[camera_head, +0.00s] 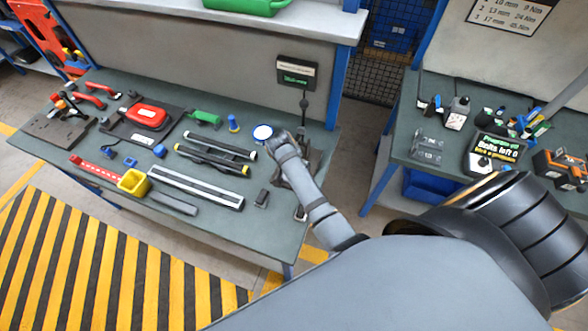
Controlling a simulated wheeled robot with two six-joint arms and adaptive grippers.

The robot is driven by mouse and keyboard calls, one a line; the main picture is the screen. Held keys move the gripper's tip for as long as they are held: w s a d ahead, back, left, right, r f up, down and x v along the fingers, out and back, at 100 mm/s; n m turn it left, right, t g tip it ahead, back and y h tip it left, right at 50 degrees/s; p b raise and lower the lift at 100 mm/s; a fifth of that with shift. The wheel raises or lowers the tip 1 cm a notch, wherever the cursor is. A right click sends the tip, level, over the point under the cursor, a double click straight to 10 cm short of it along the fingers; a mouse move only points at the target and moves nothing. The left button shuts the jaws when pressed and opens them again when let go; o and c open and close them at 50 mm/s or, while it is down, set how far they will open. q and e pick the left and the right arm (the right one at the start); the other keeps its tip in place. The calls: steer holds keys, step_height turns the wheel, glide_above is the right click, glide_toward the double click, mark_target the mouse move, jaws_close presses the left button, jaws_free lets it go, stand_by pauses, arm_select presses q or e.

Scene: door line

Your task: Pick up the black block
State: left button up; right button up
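A small dark block (262,198), which looks like the black block, lies on the green workbench top (225,215) near its right end. It is apart from the things around it. A grey arm of mine reaches in from the lower right, and its far end is over the right part of the bench, above and right of the block. The dark gripper (308,163) at that end is small and partly hidden by the arm, so I cannot tell whether it is open or shut. My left gripper is not in view.
A red case (147,117) is farther left. A second bench (405,150) stands right, beyond a gap. The bench's front right corner is mostly clear.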

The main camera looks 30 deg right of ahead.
steer(key=shift+w+d+f, duration=0.15)
steer(key=shift+w+f, duration=0.05)
steer(key=shift+f, duration=0.2)
steer(key=shift+w+d+f, duration=0.1)
steer(key=shift+w+f, duration=0.2)
steer(key=shift+f, duration=0.15)
steer(key=b+x, duration=0.2)
steer(key=x, duration=0.2)
steer(key=shift+s+f, duration=0.1)
steer(key=shift+s, duration=0.05)
steer(key=shift+d+f, duration=0.1)
steer(key=shift+f, duration=0.05)
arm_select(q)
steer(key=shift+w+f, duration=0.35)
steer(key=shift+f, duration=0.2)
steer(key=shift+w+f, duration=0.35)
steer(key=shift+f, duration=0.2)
arm_select(e)
steer(key=shift+c, duration=0.3)
steer(key=c, duration=1.6)
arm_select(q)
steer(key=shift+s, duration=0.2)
